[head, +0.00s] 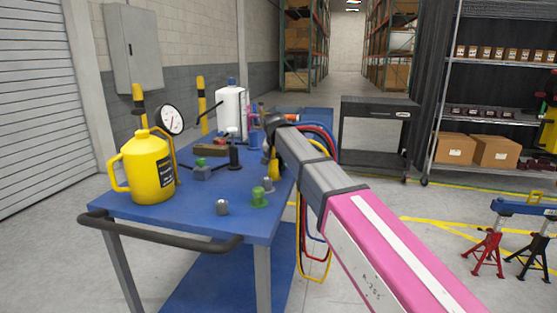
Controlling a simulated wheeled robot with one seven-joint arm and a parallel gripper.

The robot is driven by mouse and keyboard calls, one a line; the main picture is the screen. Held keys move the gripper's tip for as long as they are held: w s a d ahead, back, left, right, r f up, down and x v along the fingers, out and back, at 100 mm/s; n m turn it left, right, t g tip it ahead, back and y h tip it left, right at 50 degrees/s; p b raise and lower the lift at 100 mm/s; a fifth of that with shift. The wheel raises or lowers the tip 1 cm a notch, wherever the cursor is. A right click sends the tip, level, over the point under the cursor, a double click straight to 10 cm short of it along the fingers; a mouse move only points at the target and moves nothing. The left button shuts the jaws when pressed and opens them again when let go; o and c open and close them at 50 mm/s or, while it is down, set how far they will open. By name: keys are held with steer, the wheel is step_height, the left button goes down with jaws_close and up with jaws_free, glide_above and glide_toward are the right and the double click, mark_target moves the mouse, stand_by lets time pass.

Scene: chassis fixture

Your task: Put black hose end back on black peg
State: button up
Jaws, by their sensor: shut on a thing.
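A blue workbench (165,215) stands at the left. A thin black upright post (234,150) with a round dark base stands on its top, near the middle; it looks like the black peg. My gripper (268,148) is over the bench's right side, mostly hidden by my own pink and grey arm. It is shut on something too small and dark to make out. Red, blue and yellow hoses (318,268) arch and hang at the bench's right edge, partly behind my arm. I cannot pick out the black hose end.
A dark cart (376,125) stands behind.

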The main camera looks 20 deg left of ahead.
steer(key=shift+f, duration=0.45)
stand_by(0.4)
steer(key=o, duration=1.2)
steer(key=shift+r, duration=0.15)
steer(key=shift+r, duration=2.85)
steer(key=shift+s, duration=0.1)
